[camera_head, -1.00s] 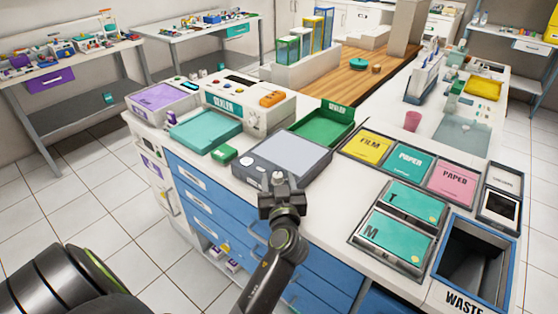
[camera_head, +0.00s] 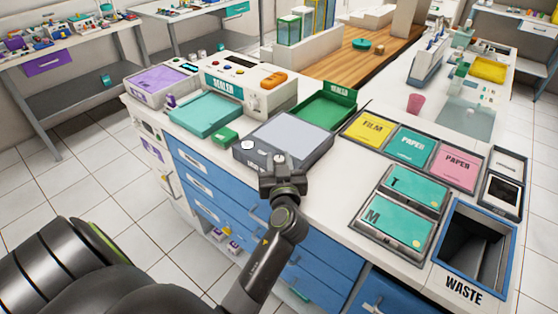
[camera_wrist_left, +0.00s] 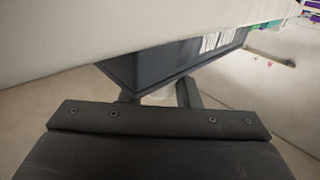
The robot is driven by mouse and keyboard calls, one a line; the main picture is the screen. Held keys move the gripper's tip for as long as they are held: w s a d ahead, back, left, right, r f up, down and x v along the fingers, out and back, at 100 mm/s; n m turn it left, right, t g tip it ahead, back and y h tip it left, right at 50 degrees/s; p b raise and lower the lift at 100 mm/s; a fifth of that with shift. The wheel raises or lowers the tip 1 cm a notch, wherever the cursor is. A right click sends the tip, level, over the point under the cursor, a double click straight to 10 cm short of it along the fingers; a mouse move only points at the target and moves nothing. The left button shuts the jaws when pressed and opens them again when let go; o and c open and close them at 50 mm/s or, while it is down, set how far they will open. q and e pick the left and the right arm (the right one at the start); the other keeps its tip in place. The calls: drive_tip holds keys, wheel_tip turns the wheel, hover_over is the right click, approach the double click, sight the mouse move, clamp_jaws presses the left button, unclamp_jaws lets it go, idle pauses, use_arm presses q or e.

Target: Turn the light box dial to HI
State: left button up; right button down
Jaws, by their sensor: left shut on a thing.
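The light box (camera_head: 290,131) is a dark grey box with a pale screen on the counter's front edge in the head view. A pale round dial (camera_head: 278,157) sits on its front strip. My left gripper (camera_head: 281,165) is at this dial, its fingers on either side, shut on it. In the left wrist view the dark light box (camera_wrist_left: 165,68) with a white label shows above the fingers, and a small pale part of the dial (camera_wrist_left: 160,97) shows between them. The dial's markings and pointer cannot be read. My right gripper is not in view.
A teal tray (camera_head: 203,121) and a sealer (camera_head: 243,87) stand left of and behind the light box. A green tray (camera_head: 327,108) is behind it. Film and paper bins (camera_head: 411,146) and a waste bin (camera_head: 473,250) lie to the right. Blue drawers are below.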

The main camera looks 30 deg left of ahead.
use_arm(q)
drive_tip(key=shift+m+t+h, duration=0.3)
drive_tip(key=shift+h, duration=0.1)
drive_tip(key=m+t+h+p, duration=0.1)
drive_tip(key=h, duration=0.1)
drive_tip(key=m+t+h+p, duration=0.1)
drive_tip(key=m, duration=0.1)
drive_tip(key=shift+a+r+h, duration=0.1)
drive_tip(key=shift+r+h, duration=0.1)
drive_tip(key=shift+h, duration=0.2)
drive_tip(key=m+t+h+p, duration=0.1)
drive_tip(key=m+h+p, duration=0.1)
drive_tip(key=h, duration=0.1)
drive_tip(key=shift+m+h+p, duration=0.4)
drive_tip(key=shift+h+p, duration=0.25)
drive_tip(key=shift+h, duration=0.05)
drive_tip(key=m+h+p, duration=0.3)
drive_tip(key=h+p, duration=0.2)
drive_tip(key=p, duration=0.7)
drive_tip(key=shift+w+r, duration=0.1)
drive_tip(key=shift+r, duration=0.05)
drive_tip(key=shift+m+h+p, duration=0.6)
drive_tip(key=shift+h+p, duration=0.2)
drive_tip(key=shift+p, duration=0.05)
drive_tip(key=shift+m+h, duration=0.3)
drive_tip(key=shift+h, duration=0.2)
drive_tip(key=shift+f+m+h+p, duration=0.2)
drive_tip(key=shift+m+h+p, duration=0.1)
drive_tip(key=shift+h+p, duration=0.1)
